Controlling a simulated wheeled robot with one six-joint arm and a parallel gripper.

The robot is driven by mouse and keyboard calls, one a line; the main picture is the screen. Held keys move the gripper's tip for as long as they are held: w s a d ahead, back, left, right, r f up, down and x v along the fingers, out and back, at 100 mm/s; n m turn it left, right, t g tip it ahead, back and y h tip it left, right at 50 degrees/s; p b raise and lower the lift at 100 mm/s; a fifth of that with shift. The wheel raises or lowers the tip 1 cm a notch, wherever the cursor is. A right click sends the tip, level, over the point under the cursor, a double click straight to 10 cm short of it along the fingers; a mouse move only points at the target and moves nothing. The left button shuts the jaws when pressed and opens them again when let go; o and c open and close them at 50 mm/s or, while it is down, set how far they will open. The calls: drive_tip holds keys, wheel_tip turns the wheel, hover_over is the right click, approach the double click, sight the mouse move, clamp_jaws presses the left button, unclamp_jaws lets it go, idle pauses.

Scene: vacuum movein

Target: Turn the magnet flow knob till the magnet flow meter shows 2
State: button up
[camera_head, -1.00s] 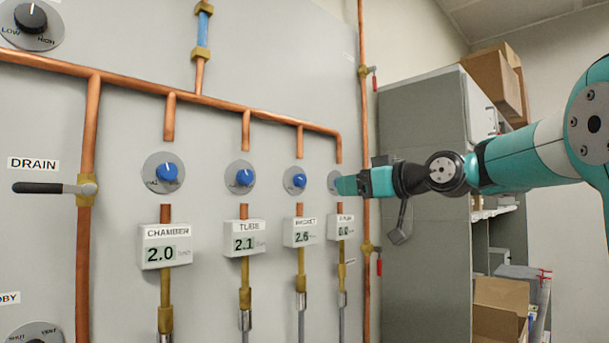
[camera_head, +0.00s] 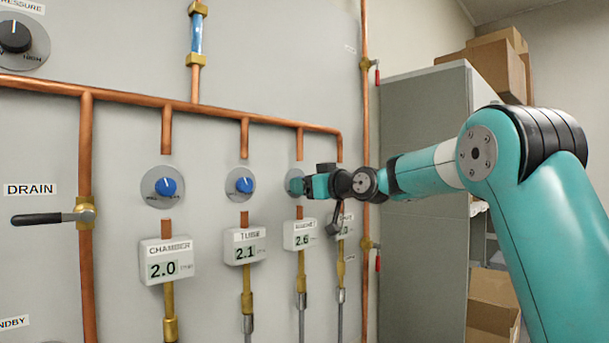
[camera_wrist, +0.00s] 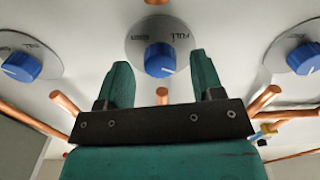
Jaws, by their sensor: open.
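The blue magnet flow knob (camera_wrist: 159,59) sits on a round grey plate in the middle of the wrist view. In the head view only part of its plate (camera_head: 292,177) shows, and my gripper covers the knob. My gripper (camera_wrist: 161,62) is open, with one teal finger on each side of the knob in the picture; I cannot tell whether the fingertips reach around it. It also shows at the magnet plate in the head view (camera_head: 302,187). The magnet flow meter (camera_head: 301,237), below the knob, reads 2.6.
The tube knob (camera_head: 240,184) and chamber knob (camera_head: 165,187) are to the left; their meters read 2.1 and 2.0. The rightmost meter (camera_head: 345,225) is partly behind my arm. Copper pipes (camera_head: 220,106) run above. A grey cabinet (camera_head: 425,190) stands at right.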

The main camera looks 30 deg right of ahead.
drive_tip(key=shift+w+a, duration=0.2)
drive_tip(key=shift+w, duration=0.4)
drive_tip(key=c, duration=0.9)
drive_tip(key=shift+m, duration=0.3)
drive_tip(key=m, duration=0.4)
drive_tip(key=shift+m, duration=2.2)
